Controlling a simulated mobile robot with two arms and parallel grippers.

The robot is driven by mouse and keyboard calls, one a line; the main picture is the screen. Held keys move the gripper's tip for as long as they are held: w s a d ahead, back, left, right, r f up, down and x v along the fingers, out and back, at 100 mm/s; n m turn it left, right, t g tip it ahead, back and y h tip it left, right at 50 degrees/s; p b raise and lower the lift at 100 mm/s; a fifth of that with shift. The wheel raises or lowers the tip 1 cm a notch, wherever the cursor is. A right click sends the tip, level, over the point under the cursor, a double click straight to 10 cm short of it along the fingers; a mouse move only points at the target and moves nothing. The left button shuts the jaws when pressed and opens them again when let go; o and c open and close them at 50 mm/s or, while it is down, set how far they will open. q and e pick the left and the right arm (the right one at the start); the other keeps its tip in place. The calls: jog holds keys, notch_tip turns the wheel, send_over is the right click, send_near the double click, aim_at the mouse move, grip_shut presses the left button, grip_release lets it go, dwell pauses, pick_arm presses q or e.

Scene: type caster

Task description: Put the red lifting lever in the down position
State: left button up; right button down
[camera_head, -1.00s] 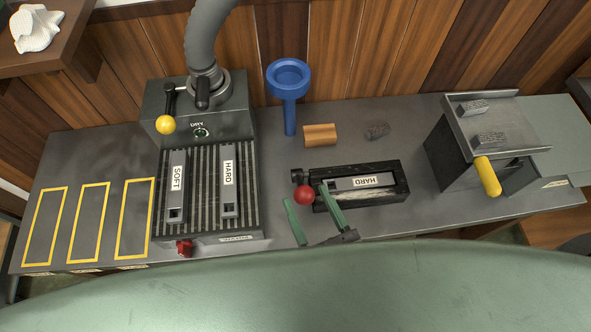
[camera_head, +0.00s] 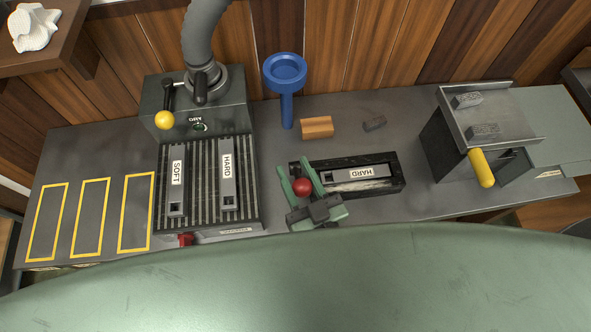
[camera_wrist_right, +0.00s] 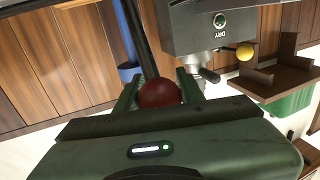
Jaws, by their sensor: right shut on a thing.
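The red lifting lever shows as a red ball knob (camera_head: 302,187) at the left end of a dark casting mould (camera_head: 385,185). The gripper hides part of the lever in the head view. My left gripper is not in view.
A blue funnel-topped post (camera_head: 287,95) and a wooden block (camera_head: 317,127) stand behind the mould. The machine with the yellow ball lever (camera_head: 164,120) is at left. A metal box with a yellow handle (camera_head: 481,168) is at right. Bare bench lies between mould and box.

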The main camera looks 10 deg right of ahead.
jog(key=shift+f, duration=0.1)
jog(key=s+f+n+t+y+b, duration=0.3)
jog(key=s+f+t+b, duration=0.3)
jog(key=b, duration=1)
jog(key=shift+f, duration=0.4)
jog(key=shift+s, duration=0.1)
